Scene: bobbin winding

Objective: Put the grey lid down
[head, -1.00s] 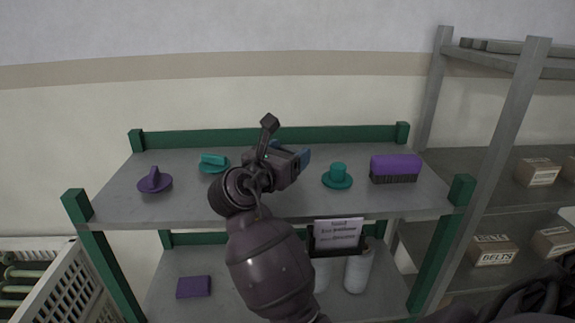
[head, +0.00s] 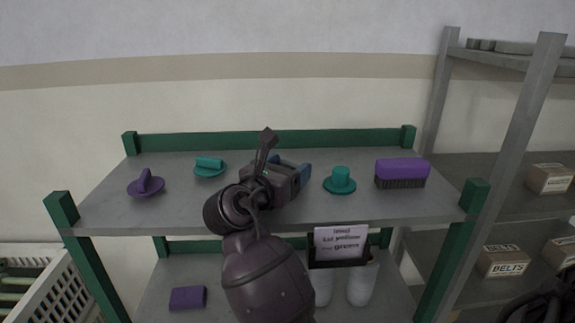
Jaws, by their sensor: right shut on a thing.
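My right gripper (head: 292,165) is over the middle of the upper grey shelf board (head: 320,208), low and close to its surface. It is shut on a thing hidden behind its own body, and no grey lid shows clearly. Whether the held thing touches the board cannot be told. A teal lid with a round knob (head: 340,181) is just right of the gripper. A teal lid with a bar handle (head: 209,167) and a purple lid with an upright fin (head: 146,184) are to its left. My left gripper is not in view.
A purple brush (head: 402,172) stands at the shelf's right. A card sign (head: 340,244) hangs at the front edge. White cones (head: 361,287) and a purple block (head: 188,298) are on the lower shelf. A grey rack with boxes (head: 503,260) is at right, a white crate (head: 45,285) at left.

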